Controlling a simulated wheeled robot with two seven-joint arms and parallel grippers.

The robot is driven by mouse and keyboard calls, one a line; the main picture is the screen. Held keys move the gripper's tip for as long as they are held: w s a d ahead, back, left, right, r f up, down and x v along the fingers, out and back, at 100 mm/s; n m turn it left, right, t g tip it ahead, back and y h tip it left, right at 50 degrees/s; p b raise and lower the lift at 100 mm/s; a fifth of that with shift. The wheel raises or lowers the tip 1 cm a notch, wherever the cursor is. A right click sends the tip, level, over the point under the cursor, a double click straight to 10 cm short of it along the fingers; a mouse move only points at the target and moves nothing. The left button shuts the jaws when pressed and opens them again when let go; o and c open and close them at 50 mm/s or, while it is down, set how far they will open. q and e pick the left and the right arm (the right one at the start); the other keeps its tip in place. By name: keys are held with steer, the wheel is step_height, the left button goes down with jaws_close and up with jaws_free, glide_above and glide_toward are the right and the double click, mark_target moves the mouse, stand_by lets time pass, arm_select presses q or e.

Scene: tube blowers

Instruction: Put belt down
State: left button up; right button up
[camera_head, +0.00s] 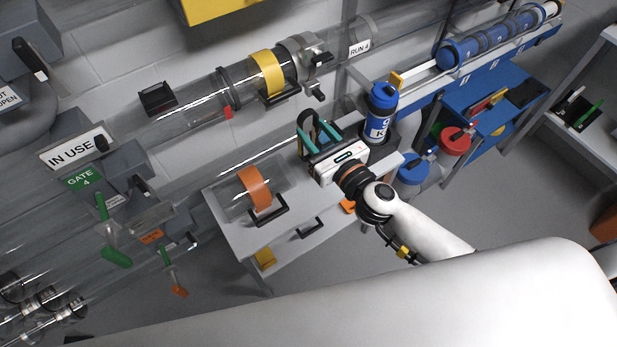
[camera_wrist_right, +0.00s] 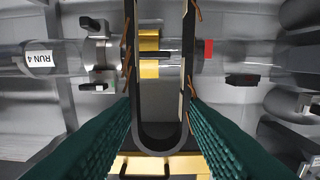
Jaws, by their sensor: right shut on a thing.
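The belt is a dark, narrow loop with frayed brown edges. In the right wrist view the belt (camera_wrist_right: 188,62) hangs between the two green ridged fingers as a long U. In the head view the belt (camera_head: 303,123) stands up as a dark arch at the fingers. My right gripper (camera_head: 319,139) is shut on it, above the back right part of the grey bench (camera_head: 236,236). The belt looks held clear of the bench top, but its lowest part is hidden. My left gripper is not in view.
A clear tube section with an orange band (camera_head: 254,187) lies on the bench's left. A blue canister (camera_head: 380,108) stands just right of my gripper. Clear pipes with a yellow band (camera_head: 267,73) run behind.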

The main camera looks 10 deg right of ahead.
step_height(320, 180, down, 17)
steer(key=b, duration=1)
steer(key=shift+f, duration=0.15)
steer(key=shift+f, duration=0.15)
steer(key=o, duration=1)
steer(key=shift+c, duration=0.2)
